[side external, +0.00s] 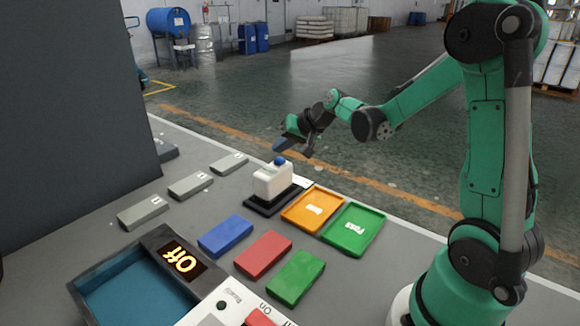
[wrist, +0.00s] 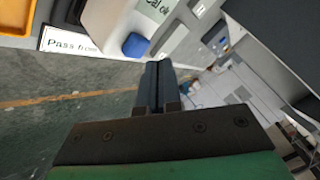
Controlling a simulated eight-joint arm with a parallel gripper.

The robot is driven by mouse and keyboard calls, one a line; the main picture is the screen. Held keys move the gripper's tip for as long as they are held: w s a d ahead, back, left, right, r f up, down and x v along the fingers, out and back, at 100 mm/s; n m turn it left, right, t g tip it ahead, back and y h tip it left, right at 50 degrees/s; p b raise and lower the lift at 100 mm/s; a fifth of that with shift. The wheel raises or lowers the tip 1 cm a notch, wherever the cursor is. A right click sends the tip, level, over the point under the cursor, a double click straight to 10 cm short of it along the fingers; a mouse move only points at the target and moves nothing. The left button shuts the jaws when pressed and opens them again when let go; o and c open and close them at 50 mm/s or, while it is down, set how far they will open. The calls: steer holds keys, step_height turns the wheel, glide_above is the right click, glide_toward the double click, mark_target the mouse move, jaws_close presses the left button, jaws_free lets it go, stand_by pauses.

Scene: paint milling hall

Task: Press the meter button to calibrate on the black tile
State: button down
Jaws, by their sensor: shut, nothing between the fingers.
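The white meter (side external: 270,184) stands upright on the black tile (side external: 258,207) in the side view. Its blue button (side external: 280,160) is on top. In the wrist view the meter (wrist: 107,19) is at the top left, with the blue button (wrist: 136,45) facing me and a display (wrist: 155,8) that seems to read "Cal ok", partly cut off. My gripper (side external: 277,149) is shut and empty, its tips just above the button in the side view. In the wrist view the fingertips (wrist: 157,65) are beside and a little below the button, apparently apart from it.
An orange tray (side external: 313,209) and a green tray (side external: 353,229) lie right of the tile. Blue (side external: 225,236), red (side external: 263,254) and green (side external: 296,277) blocks lie in front. Grey numbered blocks (side external: 190,186) are left. An "Off" display (side external: 181,258) is near front.

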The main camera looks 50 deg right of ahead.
mark_target(282, 161)
steer(key=shift+r, duration=2.5)
steer(key=s+a+f+n+g+h, duration=0.1)
steer(key=s+a+f+n+g, duration=0.1)
steer(key=s+a+n, duration=0.5)
steer(key=s+a, duration=0.6)
steer(key=a, duration=0.1)
steer(key=shift+s+n, duration=0.2)
steer(key=shift+n, duration=0.2)
